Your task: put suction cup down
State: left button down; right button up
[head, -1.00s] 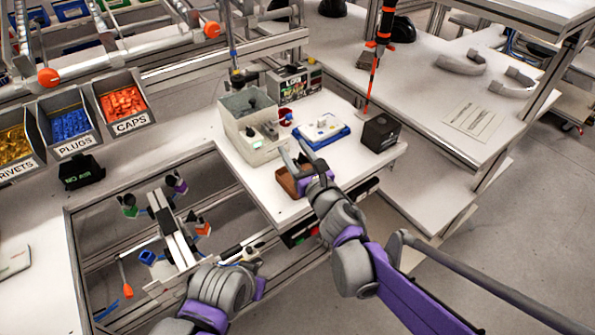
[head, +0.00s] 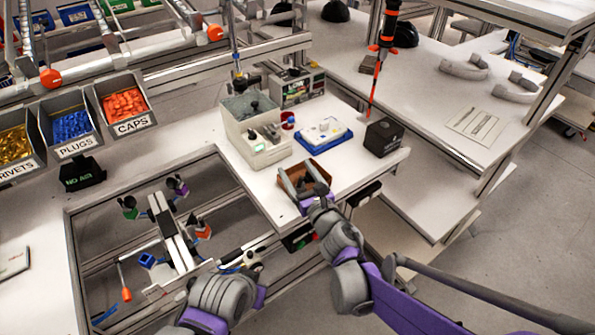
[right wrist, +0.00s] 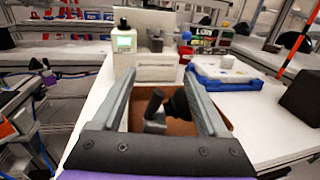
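A black suction cup (right wrist: 180,106) with a grey stem (right wrist: 153,108) shows in the right wrist view, inside a brown tray (right wrist: 186,129). In the head view the brown tray (head: 320,170) lies near the front of the white table, partly hidden by my right gripper. My right gripper (head: 299,184) is over the tray. Its fingers are wide apart in the right wrist view (right wrist: 163,98), with the cup and stem seen between them and no finger visibly touching them. My left arm comes in at the bottom of the head view; its gripper (head: 243,264) is small and unclear.
A white machine (head: 254,138) stands behind the tray. A blue-and-white case (head: 322,133) and a black box (head: 382,137) are to the right. Bins of caps (head: 125,104) and plugs (head: 72,126) are at the left. An open metal frame (head: 78,262) lies left of the table.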

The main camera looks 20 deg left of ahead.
jog(key=shift+o, duration=0.2)
jog(key=shift+r, duration=0.2)
jog(key=v, duration=1.2)
jog(key=shift+b, duration=0.45)
jog(key=shift+f, duration=0.1)
